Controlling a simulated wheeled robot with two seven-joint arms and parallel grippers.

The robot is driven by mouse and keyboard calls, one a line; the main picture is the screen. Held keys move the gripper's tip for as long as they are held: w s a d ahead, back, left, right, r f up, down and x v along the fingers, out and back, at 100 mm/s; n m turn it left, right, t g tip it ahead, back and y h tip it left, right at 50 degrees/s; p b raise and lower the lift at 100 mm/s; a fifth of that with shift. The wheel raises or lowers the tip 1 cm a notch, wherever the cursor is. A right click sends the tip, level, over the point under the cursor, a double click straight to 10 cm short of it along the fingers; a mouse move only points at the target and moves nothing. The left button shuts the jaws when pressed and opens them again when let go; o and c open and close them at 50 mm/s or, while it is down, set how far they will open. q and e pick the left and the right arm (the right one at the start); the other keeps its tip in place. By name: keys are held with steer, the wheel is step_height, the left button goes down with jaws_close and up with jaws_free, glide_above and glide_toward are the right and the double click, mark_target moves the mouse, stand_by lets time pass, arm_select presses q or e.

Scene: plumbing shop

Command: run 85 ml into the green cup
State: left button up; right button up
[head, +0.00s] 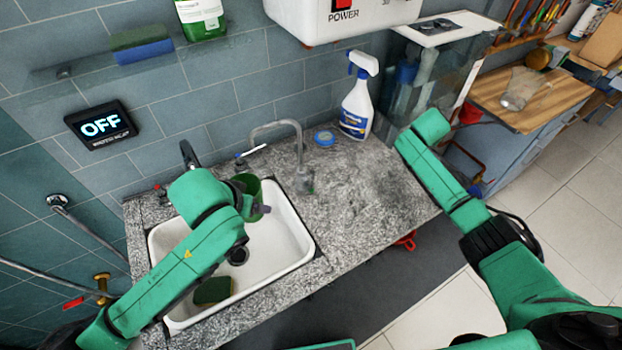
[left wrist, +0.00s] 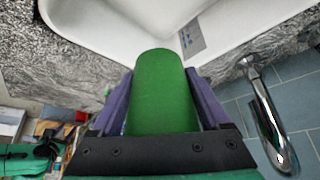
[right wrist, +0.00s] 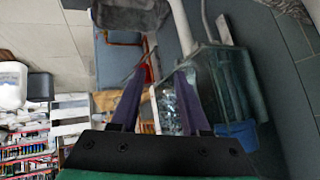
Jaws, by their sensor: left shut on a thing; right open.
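The green cup (head: 246,189) is over the far part of the white sink (head: 290,238), partly hidden by my left arm in the head view. My left gripper (head: 266,208) is shut on it; in the left wrist view the green cup (left wrist: 160,95) sits between the two purple fingers. A curved metal faucet (head: 275,127) stands behind the sink, and a metal spout shows in the left wrist view (left wrist: 265,115). A display (head: 100,125) on the wall reads OFF. My right gripper (right wrist: 155,100) is open and empty, away from the sink.
A green and yellow sponge (head: 212,290) lies in the sink. A white POWER box (head: 335,18) hangs above. The counter's right part is clear.

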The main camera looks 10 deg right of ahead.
steer(key=w+a+r+g+y, duration=0.1)
steer(key=a+r+y, duration=0.15)
steer(key=a, duration=0.55)
steer(key=a+r+y, duration=0.2)
steer(key=a+r, duration=0.1)
steer(key=a, duration=0.5)
step_height(320, 180, up, 8)
steer(key=r+n+g+y, duration=0.1)
steer(key=n+g+y, duration=0.1)
steer(key=n+g, duration=0.3)
glide_above(310, 187)
steer(key=shift+m+g, duration=0.3)
step_height(310, 187, down, 12)
steer(key=shift+w+d+f, duration=0.1)
steer(key=shift+d+f, duration=0.05)
steer(key=shift+f, duration=0.05)
jaws_close()
